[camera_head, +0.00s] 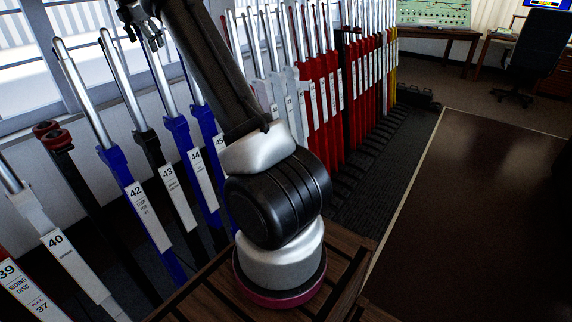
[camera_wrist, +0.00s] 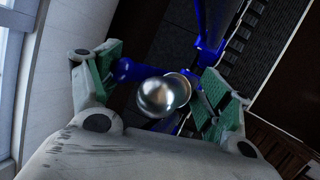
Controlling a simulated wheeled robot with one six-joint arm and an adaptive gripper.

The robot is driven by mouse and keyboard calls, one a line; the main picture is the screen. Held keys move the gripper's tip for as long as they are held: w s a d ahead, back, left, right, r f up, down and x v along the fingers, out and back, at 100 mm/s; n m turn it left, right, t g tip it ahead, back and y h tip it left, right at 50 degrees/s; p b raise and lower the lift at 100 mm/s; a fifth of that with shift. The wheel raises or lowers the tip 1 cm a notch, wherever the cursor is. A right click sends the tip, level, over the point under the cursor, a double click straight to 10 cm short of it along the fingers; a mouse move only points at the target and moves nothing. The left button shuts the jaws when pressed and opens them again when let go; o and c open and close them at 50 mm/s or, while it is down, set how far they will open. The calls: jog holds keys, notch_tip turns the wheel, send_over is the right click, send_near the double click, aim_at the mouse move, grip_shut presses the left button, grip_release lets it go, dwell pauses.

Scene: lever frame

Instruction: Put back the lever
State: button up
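A lever with a polished silver handle (camera_wrist: 162,95) and blue parts lies between my fingers in the wrist view, its rounded end toward the camera. My gripper (camera_wrist: 158,88) is open around this end, its green-padded fingers standing apart on both sides with gaps showing. In the head view my gripper (camera_head: 140,22) is at the top left, by the upper end of blue lever 44 (camera_head: 196,163). Blue lever 42 (camera_head: 138,195) and black lever 43 (camera_head: 170,175) stand to its left. Blue lever 45 (camera_head: 211,135) is partly hidden behind my arm.
White lever 40 (camera_head: 62,245) and a dark lever with a red top (camera_head: 55,138) stand farther left. Several red levers (camera_head: 330,105) crowd the row to the right. Windows are close behind the levers. Open floor (camera_head: 480,200) lies right.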

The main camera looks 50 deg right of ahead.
jog(key=o, duration=1.3)
jog(key=shift+w+a+f, duration=0.15)
jog(key=shift+w+a, duration=0.1)
jog(key=shift+w, duration=0.3)
jog(key=shift+o, duration=1.2)
jog(key=shift+w+f, duration=0.15)
jog(key=shift+w, duration=0.05)
jog(key=shift+c, duration=0.2)
jog(key=shift+r, duration=0.2)
jog(key=shift+c, duration=0.2)
jog(key=r, duration=0.3)
jog(key=w+r, duration=0.1)
jog(key=r, duration=0.4)
jog(key=shift+w+d+r, duration=0.1)
jog(key=shift+w+r, duration=0.15)
jog(key=shift+r, duration=0.15)
jog(key=shift+c, duration=0.6)
jog(key=shift+s, duration=0.1)
jog(key=shift+r, duration=0.1)
